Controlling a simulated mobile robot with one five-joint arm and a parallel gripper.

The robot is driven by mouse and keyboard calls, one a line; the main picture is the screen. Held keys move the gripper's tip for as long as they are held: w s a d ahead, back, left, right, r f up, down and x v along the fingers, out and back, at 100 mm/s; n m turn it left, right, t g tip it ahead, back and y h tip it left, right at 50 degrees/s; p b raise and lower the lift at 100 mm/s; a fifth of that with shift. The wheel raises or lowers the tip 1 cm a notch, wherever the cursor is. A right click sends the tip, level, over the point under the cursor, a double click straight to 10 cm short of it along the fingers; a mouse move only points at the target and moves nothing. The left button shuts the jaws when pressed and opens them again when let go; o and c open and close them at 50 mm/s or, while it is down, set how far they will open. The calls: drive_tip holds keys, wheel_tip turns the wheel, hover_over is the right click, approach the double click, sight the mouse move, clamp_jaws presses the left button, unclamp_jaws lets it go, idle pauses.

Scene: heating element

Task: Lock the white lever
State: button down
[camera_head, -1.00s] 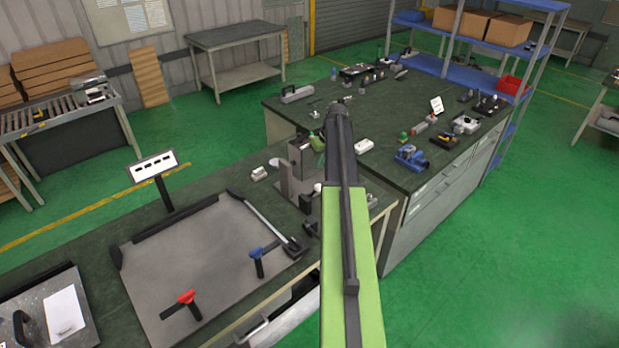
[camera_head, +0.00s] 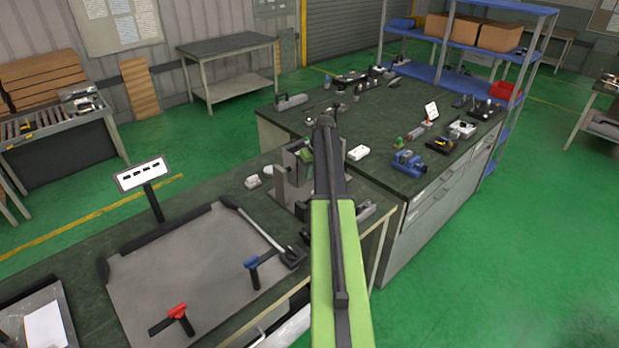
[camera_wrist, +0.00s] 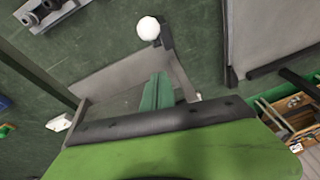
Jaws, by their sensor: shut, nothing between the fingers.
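A white ball knob (camera_wrist: 149,28) sits on a grey lever arm at the top of the wrist view. I take it to be the white lever. A grey metal fixture (camera_head: 283,185) stands on the near bench in the head view, partly hidden by my arm. My gripper (camera_wrist: 159,80) is shut and empty. Its green fingers are over the grey fixture plate in the wrist view, beside the lever arm and below the knob. Whether they touch the lever cannot be told. In the head view my green gripper (camera_head: 306,155) shows only in part, left of my arm.
The near bench holds a grey board (camera_head: 195,270) with a red-handled clamp (camera_head: 177,311) and a blue-handled clamp (camera_head: 252,265). A label stand (camera_head: 143,174) is behind it. The far bench (camera_head: 340,122) carries several small parts. Green floor is open at the right.

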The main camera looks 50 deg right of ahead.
drive_tip(key=shift+s+a+f+b, duration=0.2)
drive_tip(key=shift+s+f+b, duration=0.15)
drive_tip(key=shift+f+b, duration=0.55)
drive_tip(key=shift+s+a+f+b, duration=0.15)
drive_tip(key=shift+s+f+b, duration=0.2)
drive_tip(key=shift+f+b, duration=0.6)
drive_tip(key=shift+s+a+f+b, duration=0.2)
drive_tip(key=shift+s+f+b, duration=0.2)
drive_tip(key=shift+f, duration=0.9)
